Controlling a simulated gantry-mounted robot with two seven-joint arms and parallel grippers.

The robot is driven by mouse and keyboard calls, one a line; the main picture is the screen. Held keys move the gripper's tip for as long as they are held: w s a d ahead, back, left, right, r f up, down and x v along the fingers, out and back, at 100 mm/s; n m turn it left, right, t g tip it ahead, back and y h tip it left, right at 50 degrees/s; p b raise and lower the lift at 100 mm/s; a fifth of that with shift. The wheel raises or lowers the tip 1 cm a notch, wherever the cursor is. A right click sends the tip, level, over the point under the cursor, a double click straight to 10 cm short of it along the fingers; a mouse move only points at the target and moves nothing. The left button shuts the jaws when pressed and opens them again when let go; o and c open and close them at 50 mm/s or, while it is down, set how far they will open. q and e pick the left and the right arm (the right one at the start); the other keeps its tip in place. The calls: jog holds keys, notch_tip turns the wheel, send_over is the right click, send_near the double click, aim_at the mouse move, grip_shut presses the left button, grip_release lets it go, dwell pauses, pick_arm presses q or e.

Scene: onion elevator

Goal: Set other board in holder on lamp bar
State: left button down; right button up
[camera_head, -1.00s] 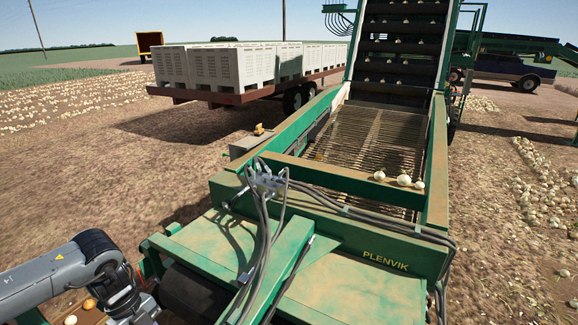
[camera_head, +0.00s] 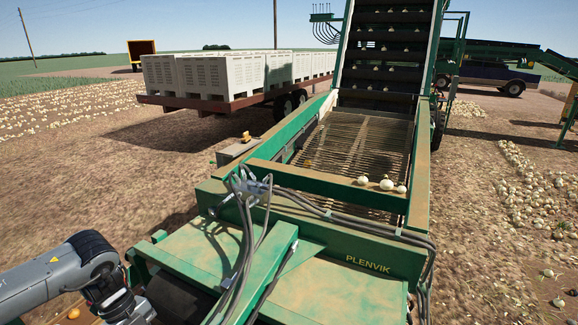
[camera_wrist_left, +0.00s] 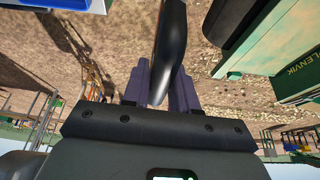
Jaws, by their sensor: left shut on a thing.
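My left gripper (camera_wrist_left: 162,88) is shut on a dark, long, smooth thing (camera_wrist_left: 171,45), seen nearly edge-on, with a thin reddish line along one side. It may be the board, but its face is hidden from this angle. It runs up out of the top of the left wrist view. In the head view my left arm comes in at the lower left, and its fingers and the held thing are cut off by the bottom edge. I cannot make out the lamp bar or its holder. My right gripper is not in view.
The green elevator hopper (camera_head: 310,280), marked PLENVIK, fills the lower middle, with grey hoses (camera_head: 245,230) looping over it. A trailer (camera_head: 205,101) with pale crates (camera_head: 206,74) stands behind left.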

pick_arm(q)
jog(key=s+d+r+n+t+y+p, duration=0.2)
jog(key=s+d+r+n+y+p, duration=0.1)
jog(key=n, duration=1.3)
jog(key=s+d+r+n+t+y+p, duration=0.2)
jog(key=d+n, duration=0.6)
jog(key=n, duration=0.9)
jog(key=s+r+y+p, duration=0.1)
jog(key=s+r+y, duration=0.1)
jog(key=s+r, duration=0.1)
jog(key=shift+s+r+t+y+p, duration=0.15)
jog(key=shift+r+t+y+p, duration=0.15)
jog(key=shift+t+p, duration=0.1)
